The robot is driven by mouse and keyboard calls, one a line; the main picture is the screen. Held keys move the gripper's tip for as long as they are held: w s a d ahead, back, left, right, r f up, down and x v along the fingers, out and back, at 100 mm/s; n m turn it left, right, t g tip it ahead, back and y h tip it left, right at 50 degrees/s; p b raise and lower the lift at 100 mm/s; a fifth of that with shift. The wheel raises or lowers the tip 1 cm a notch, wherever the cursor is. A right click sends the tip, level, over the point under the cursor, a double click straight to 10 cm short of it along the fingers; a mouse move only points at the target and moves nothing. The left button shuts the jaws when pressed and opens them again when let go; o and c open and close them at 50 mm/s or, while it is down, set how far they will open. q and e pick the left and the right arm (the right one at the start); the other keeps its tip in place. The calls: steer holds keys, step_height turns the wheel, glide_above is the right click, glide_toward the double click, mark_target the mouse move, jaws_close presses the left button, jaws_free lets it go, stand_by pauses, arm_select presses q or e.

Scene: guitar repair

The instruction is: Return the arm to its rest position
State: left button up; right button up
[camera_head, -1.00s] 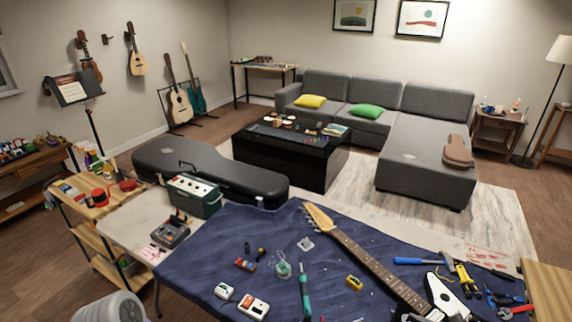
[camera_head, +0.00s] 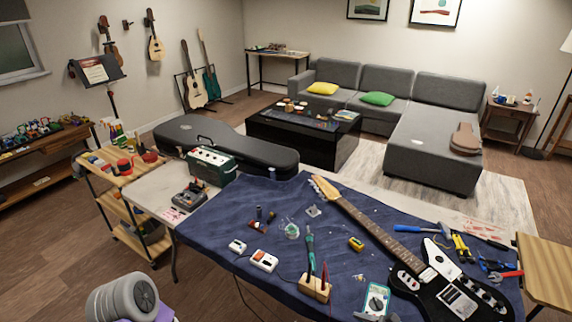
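Neither of my grippers shows in the head view, and I cannot make out either arm for certain. A grey rounded shape (camera_head: 122,298) with something purple beside it is cut off at the lower left; I cannot tell what it is. The workbench's blue cloth (camera_head: 225,215) is in front of me. A black electric guitar (camera_head: 408,279) lies on it, its neck pointing to the upper left. No gripper is seen over the cloth or touching the guitar.
A multimeter (camera_head: 376,300) and a wooden tool holder (camera_head: 315,288) stand near the front. Pliers (camera_head: 461,246) and other tools lie right of the guitar neck. A green amplifier (camera_head: 210,166) is at the back left.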

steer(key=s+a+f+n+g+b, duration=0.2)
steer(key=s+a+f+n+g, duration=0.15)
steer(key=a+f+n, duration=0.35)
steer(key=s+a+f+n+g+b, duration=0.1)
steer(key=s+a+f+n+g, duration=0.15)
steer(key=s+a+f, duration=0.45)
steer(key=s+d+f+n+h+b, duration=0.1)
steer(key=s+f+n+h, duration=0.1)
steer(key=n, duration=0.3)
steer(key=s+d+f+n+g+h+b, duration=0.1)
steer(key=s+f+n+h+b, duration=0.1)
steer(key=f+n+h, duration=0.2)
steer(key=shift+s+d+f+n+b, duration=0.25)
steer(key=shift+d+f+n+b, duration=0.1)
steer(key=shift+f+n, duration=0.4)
